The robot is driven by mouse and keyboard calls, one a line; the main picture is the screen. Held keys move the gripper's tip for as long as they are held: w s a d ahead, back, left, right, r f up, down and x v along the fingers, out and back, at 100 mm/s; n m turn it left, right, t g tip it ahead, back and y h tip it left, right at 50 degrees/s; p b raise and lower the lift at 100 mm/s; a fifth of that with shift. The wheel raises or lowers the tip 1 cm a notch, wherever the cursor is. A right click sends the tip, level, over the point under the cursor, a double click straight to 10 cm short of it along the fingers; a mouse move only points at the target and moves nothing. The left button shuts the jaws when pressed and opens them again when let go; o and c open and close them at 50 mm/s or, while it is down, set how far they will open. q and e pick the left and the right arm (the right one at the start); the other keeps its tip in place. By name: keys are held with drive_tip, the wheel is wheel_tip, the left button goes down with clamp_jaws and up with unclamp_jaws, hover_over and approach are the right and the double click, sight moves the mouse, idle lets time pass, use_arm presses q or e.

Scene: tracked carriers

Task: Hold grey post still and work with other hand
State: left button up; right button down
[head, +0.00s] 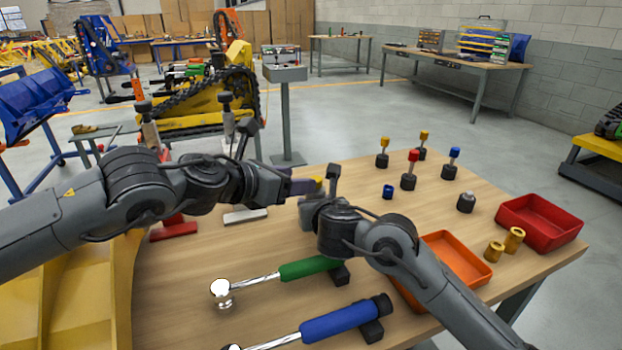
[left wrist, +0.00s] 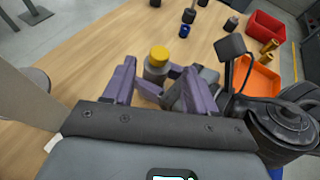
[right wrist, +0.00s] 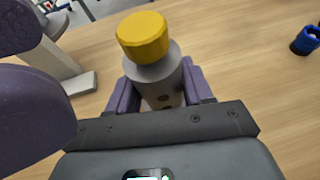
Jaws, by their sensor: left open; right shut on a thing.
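The grey post (right wrist: 155,80) stands upright with a yellow faceted cap (right wrist: 143,36) on top. My right gripper (right wrist: 160,88) is shut on the post's grey body, below the cap. In the left wrist view the yellow cap (left wrist: 159,53) and grey body (left wrist: 156,72) show between the spread purple fingers of my left gripper (left wrist: 158,80), which is open. I cannot tell if these fingers touch the post. In the head view my left gripper (head: 300,186) is close beside the right one, and only a bit of yellow shows between them.
On the wooden table (head: 330,270) are an orange tray (head: 460,258), a red tray (head: 541,222), brass cylinders (head: 495,251) and a blue ring (head: 388,192). Several capped posts (head: 409,170) stand at the back. Green-handled (head: 310,268) and blue-handled (head: 345,320) tools lie in front.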

use_arm(q)
drive_tip(key=shift+x, duration=2.9)
drive_tip(key=shift+c, duration=0.2)
clamp_jaws()
drive_tip(key=shift+g, duration=0.3)
drive_tip(key=m+g+h, duration=0.2)
drive_tip(key=m, duration=0.1)
drive_tip(key=m+g, duration=0.1)
drive_tip(key=shift+w+a+g+h, duration=0.2)
drive_tip(key=shift+w+g+h, duration=0.15)
drive_tip(key=shift+g+h, duration=0.05)
drive_tip(key=shift+w+f+m+g+h, duration=0.15)
drive_tip(key=shift+m+g+h, duration=0.55)
drive_tip(key=shift+m+g, duration=0.95)
drive_tip(key=shift+m+g, duration=0.35)
